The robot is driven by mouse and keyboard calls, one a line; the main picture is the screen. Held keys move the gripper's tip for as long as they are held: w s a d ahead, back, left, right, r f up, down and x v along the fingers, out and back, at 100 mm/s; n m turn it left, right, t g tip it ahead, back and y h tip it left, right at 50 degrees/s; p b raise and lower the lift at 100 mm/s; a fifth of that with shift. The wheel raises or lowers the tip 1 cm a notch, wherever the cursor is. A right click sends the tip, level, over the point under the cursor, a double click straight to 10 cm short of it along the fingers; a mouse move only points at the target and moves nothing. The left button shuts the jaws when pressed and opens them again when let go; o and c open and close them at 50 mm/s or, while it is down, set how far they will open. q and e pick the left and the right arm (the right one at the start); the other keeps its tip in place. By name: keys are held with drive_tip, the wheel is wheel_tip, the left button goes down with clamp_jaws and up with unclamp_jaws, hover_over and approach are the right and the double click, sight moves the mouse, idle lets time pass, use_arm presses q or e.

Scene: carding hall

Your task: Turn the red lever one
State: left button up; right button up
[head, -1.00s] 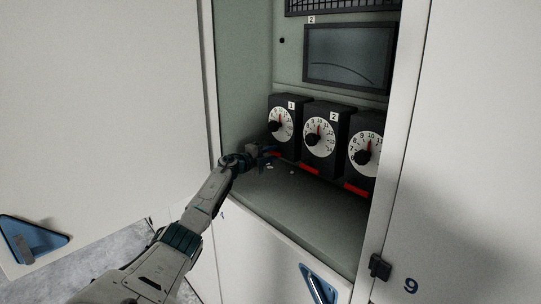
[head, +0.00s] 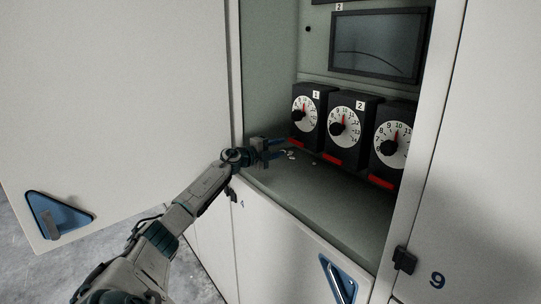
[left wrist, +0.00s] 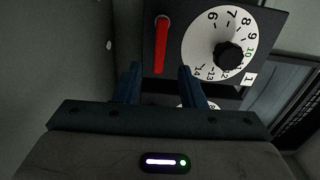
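The red lever of unit one (head: 297,142) is a short red bar along the bottom of the black dial box (head: 321,128) labelled 1. In the left wrist view the red lever (left wrist: 161,47) lies lengthwise ahead of my fingers, within the gap between them in the picture. My left gripper (head: 282,149) is open, its two blue fingers pointing at the lever with a small gap before it. The fingers also show in the left wrist view (left wrist: 158,72), with nothing between them. My right gripper is not in view.
Dial box two (head: 366,129) and a third dial box (head: 405,130) stand to the right, each with a red lever below. Small pale bits (head: 291,154) lie on the cabinet floor (head: 318,195). An open white door (head: 110,90) stands at left. A dark screen (head: 375,45) is above.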

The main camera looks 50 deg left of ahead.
use_arm(q)
drive_tip(key=shift+s+f+b, duration=0.2)
drive_tip(key=shift+s+b, duration=0.3)
drive_tip(key=shift+s, duration=0.55)
drive_tip(key=shift+s+r+b, duration=0.2)
drive_tip(key=shift+s+b, duration=0.1)
drive_tip(key=shift+s, duration=0.35)
